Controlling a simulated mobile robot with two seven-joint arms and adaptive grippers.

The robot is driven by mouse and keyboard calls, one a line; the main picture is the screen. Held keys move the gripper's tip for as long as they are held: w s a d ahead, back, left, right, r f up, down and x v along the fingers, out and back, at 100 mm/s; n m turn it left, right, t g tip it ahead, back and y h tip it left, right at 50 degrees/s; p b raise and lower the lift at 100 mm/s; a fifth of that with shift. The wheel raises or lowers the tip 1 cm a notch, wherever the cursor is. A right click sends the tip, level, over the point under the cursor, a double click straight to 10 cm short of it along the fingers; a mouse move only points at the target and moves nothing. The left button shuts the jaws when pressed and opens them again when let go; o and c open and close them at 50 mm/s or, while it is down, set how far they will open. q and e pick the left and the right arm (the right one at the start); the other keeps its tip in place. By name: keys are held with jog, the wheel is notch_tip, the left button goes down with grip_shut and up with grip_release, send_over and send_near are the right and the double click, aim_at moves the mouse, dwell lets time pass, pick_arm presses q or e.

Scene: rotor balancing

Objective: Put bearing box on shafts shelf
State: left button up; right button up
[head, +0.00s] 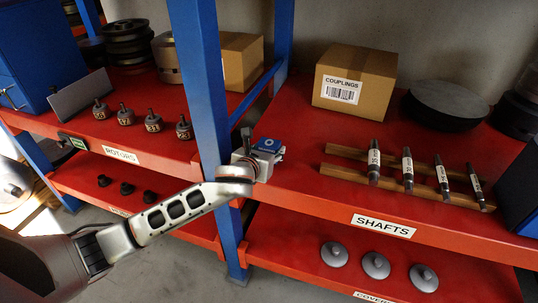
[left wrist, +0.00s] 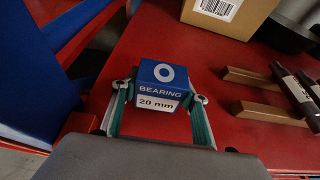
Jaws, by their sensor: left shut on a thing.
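The bearing box (left wrist: 161,84) is small and blue, with a white ring, the word BEARING and a white 20 mm band. My left gripper (left wrist: 160,95) is shut on it, one finger on each side. In the head view the box (head: 268,145) is at the left end of the red shafts shelf (head: 300,175), beside the blue upright, and my left gripper (head: 262,156) is partly hidden by its own wrist. The box is over the shelf; I cannot tell whether it touches the surface. My right gripper is not in view.
A COUPLINGS carton (head: 355,80) stands behind the box. Several shafts (head: 408,168) lie on a wooden rack (head: 335,172) to the right. A blue upright (head: 205,90) stands close on the left. Red shelf surface is free between the box, carton and rack.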

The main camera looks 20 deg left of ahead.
pick_arm(q)
jog(key=shift+f, duration=0.8)
jog(key=shift+f, duration=0.1)
jog(key=o, duration=1.2)
